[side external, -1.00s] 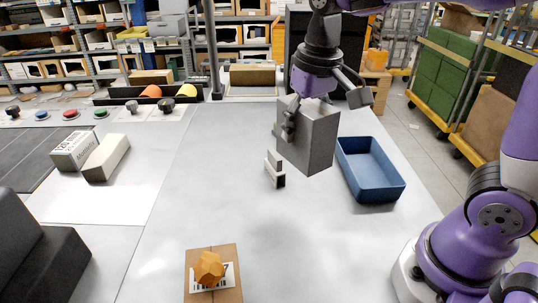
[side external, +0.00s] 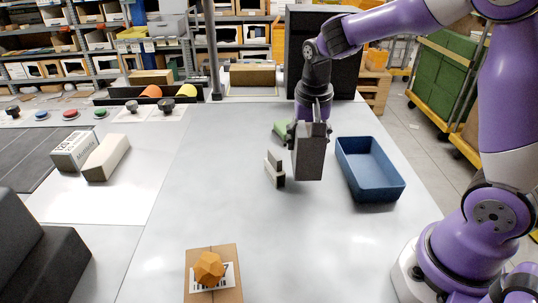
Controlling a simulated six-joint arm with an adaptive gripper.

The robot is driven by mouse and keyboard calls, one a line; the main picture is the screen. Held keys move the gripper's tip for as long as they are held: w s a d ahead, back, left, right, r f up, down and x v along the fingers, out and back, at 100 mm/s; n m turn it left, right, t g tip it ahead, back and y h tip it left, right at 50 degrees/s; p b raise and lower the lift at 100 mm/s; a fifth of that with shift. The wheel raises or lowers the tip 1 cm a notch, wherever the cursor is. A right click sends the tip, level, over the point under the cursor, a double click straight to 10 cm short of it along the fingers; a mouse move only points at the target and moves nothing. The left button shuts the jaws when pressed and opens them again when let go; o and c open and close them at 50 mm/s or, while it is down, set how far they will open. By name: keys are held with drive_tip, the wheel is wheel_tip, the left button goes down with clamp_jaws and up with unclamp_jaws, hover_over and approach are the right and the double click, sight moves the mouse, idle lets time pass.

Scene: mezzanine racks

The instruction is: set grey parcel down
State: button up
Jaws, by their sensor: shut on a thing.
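The grey parcel (side external: 309,160) is a plain upright box, held by my gripper (side external: 309,132). My gripper is shut on its upper part, pointing down, with the fingers mostly hidden around its sides.
A cardboard box with an orange faceted piece (side external: 209,268) sits at the front. Two pale boxes (side external: 106,158) lie at left. The table middle, left of the parcel, is clear.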

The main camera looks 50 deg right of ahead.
drive_tip(key=shift+w+d+f, duration=0.1)
drive_tip(key=shift+d+f, duration=0.1)
drive_tip(key=shift+d, duration=0.1)
drive_tip(key=shift+f, duration=2)
drive_tip(key=shift+f, duration=0.15)
drive_tip(key=o, duration=1.4)
